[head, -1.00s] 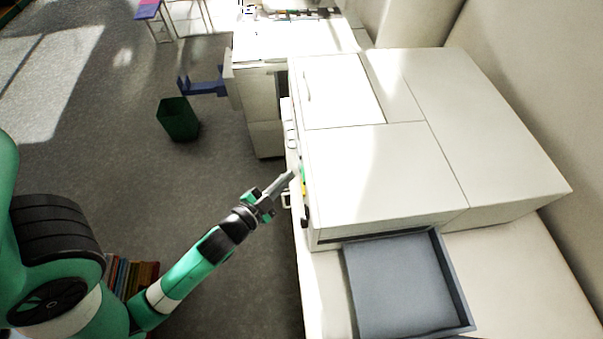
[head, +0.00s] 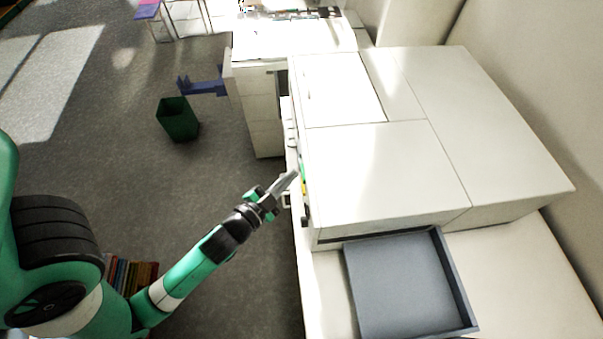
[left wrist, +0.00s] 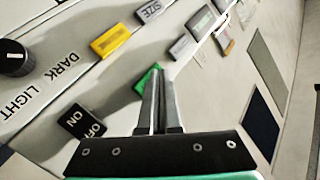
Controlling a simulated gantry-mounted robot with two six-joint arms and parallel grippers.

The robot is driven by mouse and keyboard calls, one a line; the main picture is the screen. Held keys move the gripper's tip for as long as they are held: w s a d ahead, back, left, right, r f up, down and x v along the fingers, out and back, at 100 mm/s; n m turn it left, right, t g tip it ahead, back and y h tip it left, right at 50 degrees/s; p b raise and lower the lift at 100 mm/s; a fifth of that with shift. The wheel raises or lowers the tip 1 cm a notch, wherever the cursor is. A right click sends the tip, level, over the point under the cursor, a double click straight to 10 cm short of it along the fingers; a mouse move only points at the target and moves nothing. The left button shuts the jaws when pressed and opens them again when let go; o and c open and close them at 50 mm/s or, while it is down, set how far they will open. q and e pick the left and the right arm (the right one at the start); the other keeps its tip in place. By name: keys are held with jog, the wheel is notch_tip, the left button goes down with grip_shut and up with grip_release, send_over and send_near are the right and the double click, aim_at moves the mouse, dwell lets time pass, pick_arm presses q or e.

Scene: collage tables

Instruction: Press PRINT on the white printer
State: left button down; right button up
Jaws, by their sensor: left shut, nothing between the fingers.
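The white printer (head: 375,165) is a large box standing on a white cabinet. Its control panel is on the side facing my left arm and shows in the left wrist view (left wrist: 60,45). A green button (left wrist: 148,79) sits on the panel, partly hidden behind my fingers. I see no readable PRINT label. My left gripper (head: 295,174) is shut and empty, its fingertips close in front of the panel. In the left wrist view its tips (left wrist: 158,76) overlap the green button; I cannot tell whether they touch it. My right gripper is in neither view.
Near the green button are a yellow button (left wrist: 110,41), a black ON/OFF switch (left wrist: 82,121) and a black DARK/LIGHT knob (left wrist: 15,58). A grey tray (head: 400,290) juts from the printer's near end. A green bin (head: 178,118) stands on open floor.

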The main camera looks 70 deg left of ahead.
pick_arm(q)
jog(key=shift+w+d+b, duration=0.15)
jog(key=shift+w+b, duration=0.2)
jog(key=shift+w, duration=0.1)
dwell(0.6)
jog(key=shift+s+a+p, duration=0.25)
jog(key=shift+s+p, duration=0.6)
jog(key=shift+p, duration=0.05)
